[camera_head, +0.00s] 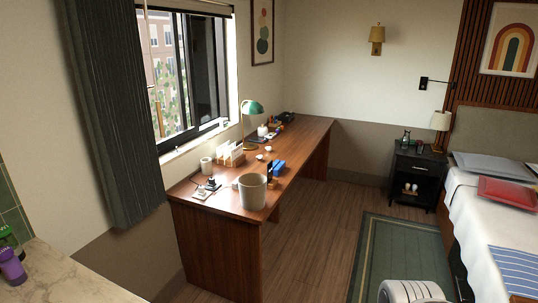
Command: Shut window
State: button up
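The window (182,75) is in the left wall above the desk, with a black frame and a pale sill. A building and foliage show brightly through its left part. A dark-framed pane (204,68) stands at the right part and looks darker. The left part looks uncovered by this pane, but I cannot tell for sure whether there is glass there. A thin tan rod (157,110) hangs at the window's left side. My gripper is not in view.
A wooden desk (215,255) stands below the window, with a bin (252,192), mug (206,165) and green lamp (251,108) on it. A dark curtain (115,120) hangs left. A counter (60,275) is at bottom left. Floor (305,225) is free between desk and rug (400,250); a bed (490,215) is right.

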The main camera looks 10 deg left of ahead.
aim_at(173, 139)
jog(key=i, duration=3)
jog(key=u, duration=3.15)
